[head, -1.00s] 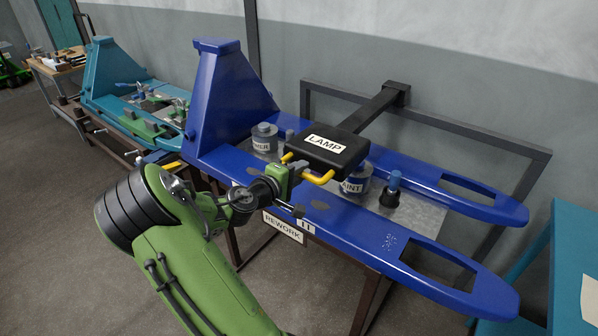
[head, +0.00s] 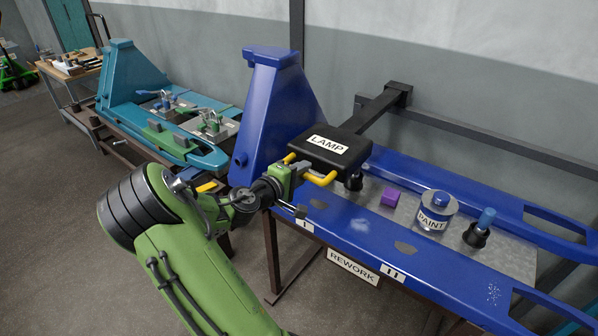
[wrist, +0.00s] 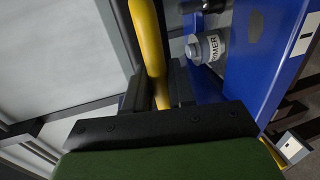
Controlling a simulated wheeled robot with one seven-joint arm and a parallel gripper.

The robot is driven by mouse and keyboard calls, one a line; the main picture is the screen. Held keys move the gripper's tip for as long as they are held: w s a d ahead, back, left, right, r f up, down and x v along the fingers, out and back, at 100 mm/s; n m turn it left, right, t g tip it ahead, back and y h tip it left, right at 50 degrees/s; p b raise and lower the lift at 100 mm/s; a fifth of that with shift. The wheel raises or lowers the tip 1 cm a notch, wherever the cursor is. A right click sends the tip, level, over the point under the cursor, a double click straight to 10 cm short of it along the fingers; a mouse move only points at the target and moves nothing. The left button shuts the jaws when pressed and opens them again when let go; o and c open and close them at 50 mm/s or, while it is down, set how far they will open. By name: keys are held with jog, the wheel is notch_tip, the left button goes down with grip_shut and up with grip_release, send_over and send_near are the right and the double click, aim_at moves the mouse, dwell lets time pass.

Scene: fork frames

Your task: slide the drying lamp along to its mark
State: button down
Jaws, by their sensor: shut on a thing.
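The drying lamp (head: 328,151) is a flat black box labelled LAMP, carried on a black arm from a rail along the wall. It hangs over the left part of the blue fork frame. My gripper (head: 303,169) is shut on the lamp's yellow handle (head: 320,179); the wrist view shows the handle (wrist: 148,42) between the jaws. The mark I (head: 304,225) is on the frame's front edge, just below my gripper in the head view. The mark II (head: 393,274) is further right. The lamp's exact alignment with mark I cannot be told.
A paint can (head: 434,212), a purple block (head: 394,197) and a blue-topped black piece (head: 479,228) stand on the grey plate. A teal frame (head: 131,80) stands at left. The rail (head: 490,145) continues right.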

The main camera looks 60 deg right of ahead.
jog(key=shift+w, duration=0.3)
jog(key=c, duration=1.1)
grip_release()
jog(key=shift+w, duration=0.1)
jog(key=shift+a, duration=0.1)
jog(key=p+v, duration=0.2)
jog(key=v, duration=1.3)
jog(key=shift+a, duration=0.35)
